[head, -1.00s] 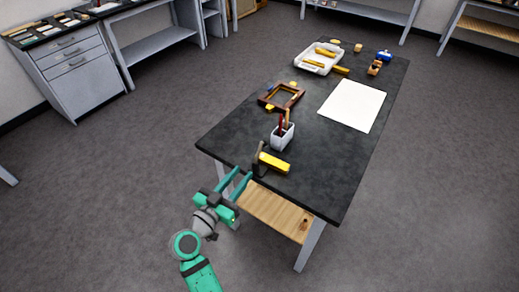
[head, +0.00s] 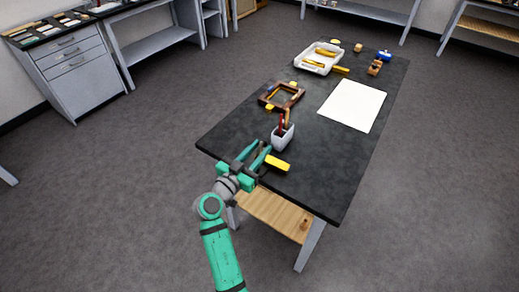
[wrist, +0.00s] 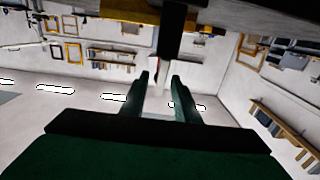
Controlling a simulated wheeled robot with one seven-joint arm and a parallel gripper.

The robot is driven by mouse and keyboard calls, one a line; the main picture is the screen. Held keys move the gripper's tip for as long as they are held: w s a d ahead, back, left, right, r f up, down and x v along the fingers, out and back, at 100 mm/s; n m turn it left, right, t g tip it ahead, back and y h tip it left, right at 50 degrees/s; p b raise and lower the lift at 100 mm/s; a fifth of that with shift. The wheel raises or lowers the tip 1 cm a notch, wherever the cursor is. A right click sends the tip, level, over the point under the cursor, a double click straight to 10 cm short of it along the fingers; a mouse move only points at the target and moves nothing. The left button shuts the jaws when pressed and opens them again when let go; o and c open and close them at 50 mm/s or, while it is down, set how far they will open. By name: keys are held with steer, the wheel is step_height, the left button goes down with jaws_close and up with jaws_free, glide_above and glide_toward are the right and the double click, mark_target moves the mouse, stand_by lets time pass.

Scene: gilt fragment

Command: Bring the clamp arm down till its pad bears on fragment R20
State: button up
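A gold bar (head: 278,164), likely fragment R20 though no label is readable, lies at the table's near end. It also shows at the top of the wrist view (wrist: 205,22). The dark clamp beside it is mostly hidden behind my gripper in the head view. In the wrist view a dark upright bar (wrist: 173,32), likely the clamp arm, stands just past my fingertips, in line with the gap. My gripper (head: 261,147) is open, its two green fingers apart over the near edge. I cannot tell whether either finger touches the clamp, or whether the pad touches the bar.
A white cup (head: 282,138) with tools stands close behind the gripper. A brown frame (head: 270,101), a white sheet (head: 353,105) and a white tray (head: 306,65) lie farther back on the dark table (head: 325,165). The table's right front is clear.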

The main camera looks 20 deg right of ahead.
steer(key=shift+w+d, duration=0.1)
steer(key=shift+d, duration=0.05)
steer(key=shift+c, duration=0.3)
jaws_close()
